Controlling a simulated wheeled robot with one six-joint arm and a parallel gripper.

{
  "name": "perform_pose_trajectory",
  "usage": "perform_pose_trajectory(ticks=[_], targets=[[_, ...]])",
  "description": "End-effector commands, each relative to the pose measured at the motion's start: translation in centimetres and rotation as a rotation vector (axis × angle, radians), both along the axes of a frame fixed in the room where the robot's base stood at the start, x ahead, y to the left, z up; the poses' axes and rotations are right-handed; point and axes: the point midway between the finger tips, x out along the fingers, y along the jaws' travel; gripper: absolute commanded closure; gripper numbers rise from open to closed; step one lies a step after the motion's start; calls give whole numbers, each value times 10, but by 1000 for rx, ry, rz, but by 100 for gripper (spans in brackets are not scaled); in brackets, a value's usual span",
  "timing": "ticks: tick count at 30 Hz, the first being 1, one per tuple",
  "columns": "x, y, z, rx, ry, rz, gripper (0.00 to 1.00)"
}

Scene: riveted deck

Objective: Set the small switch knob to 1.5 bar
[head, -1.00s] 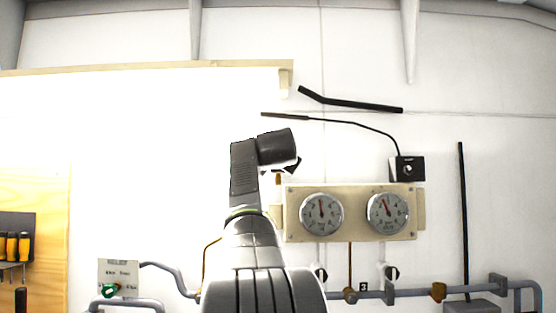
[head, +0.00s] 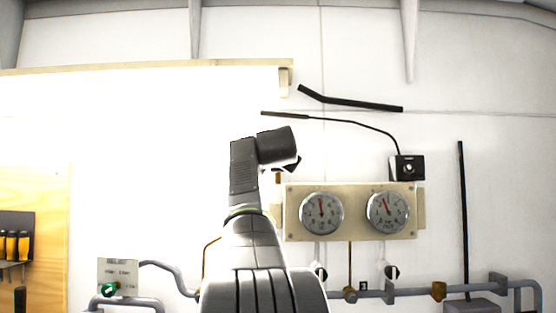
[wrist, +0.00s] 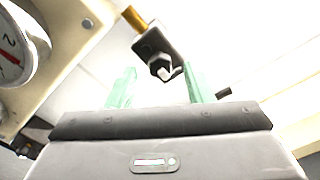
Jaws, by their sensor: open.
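A small dark knob with a white mark (wrist: 162,70) shows in the wrist view on a dark rectangular plate (wrist: 150,44), with a brass pipe (wrist: 134,18) at the plate's upper end. I take it for the small switch knob. My gripper (wrist: 158,86) is open, its two pale green fingers on either side of the knob in the picture. I see no contact, and the gap in depth cannot be told. The scale by the knob is not readable. In the head view my arm hides this knob, and my gripper (head: 291,164) shows only as a dark edge.
A cream panel (head: 350,190) with two round gauges, left (head: 321,213) and right (head: 388,212), is close right of my arm. A black box with a dial (head: 407,168) sits above it. A green knob (head: 109,289) is on a plate at lower left. Pipes (head: 460,292) run below.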

Motion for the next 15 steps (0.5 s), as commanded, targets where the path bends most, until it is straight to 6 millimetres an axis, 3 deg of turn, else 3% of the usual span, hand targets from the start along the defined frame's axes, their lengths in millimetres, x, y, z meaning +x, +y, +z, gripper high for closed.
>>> perform_pose_trajectory(ticks=[15], targets=[[-103, 0, -2, 0, -4, 1, 53]])
